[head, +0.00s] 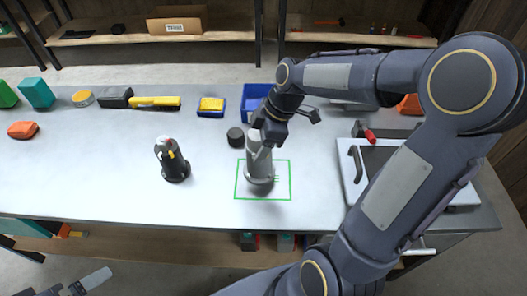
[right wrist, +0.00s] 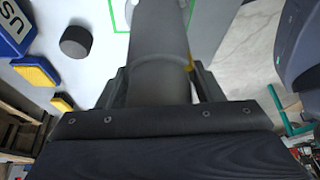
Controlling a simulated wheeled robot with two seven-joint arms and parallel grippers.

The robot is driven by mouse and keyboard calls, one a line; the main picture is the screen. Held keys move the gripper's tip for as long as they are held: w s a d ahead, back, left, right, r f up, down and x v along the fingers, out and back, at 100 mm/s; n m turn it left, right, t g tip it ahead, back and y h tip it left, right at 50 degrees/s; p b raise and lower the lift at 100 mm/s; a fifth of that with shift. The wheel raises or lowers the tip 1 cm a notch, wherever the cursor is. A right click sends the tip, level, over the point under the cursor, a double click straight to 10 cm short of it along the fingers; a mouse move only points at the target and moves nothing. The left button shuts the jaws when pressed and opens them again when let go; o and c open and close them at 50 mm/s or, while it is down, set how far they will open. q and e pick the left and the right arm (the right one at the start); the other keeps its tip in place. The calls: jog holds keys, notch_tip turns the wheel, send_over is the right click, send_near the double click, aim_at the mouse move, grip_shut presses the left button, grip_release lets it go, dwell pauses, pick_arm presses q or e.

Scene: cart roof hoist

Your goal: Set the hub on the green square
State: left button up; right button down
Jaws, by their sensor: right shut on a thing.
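The grey hub (head: 259,168), a tall tapered body with a wider round foot, stands about upright over the green square (head: 236,180). My right gripper (head: 262,140) is shut on its upper part from above. In the right wrist view the hub (right wrist: 160,45) runs between the two fingers, and part of the green square's outline (right wrist: 113,18) shows beside it. The foot appears inside the outline in the head view; I cannot tell if it touches the table. My left gripper (head: 75,286) is only partly in view at the bottom left, away from the table, its opening unclear.
A dark hub-like piece with a white and red top (head: 172,160) stands left of the square. A black puck (head: 235,137) and a blue bin (head: 256,100) are behind. A white tray (head: 350,185) with handles lies right. The front left table is clear.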

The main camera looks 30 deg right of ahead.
jog(key=shift+d+f, duration=0.4)
jog(key=shift+f, duration=0.05)
jog(key=shift+w+d+f, duration=0.1)
jog(key=shift+d+f, duration=0.05)
jog(key=shift+f, duration=0.8)
jog(key=shift+d+f, duration=0.1)
jog(key=shift+f, duration=0.8)
jog(key=shift+f+b, duration=0.15)
jog(key=shift+b, duration=0.15)
jog(key=shift+c, duration=2)
grip_release()
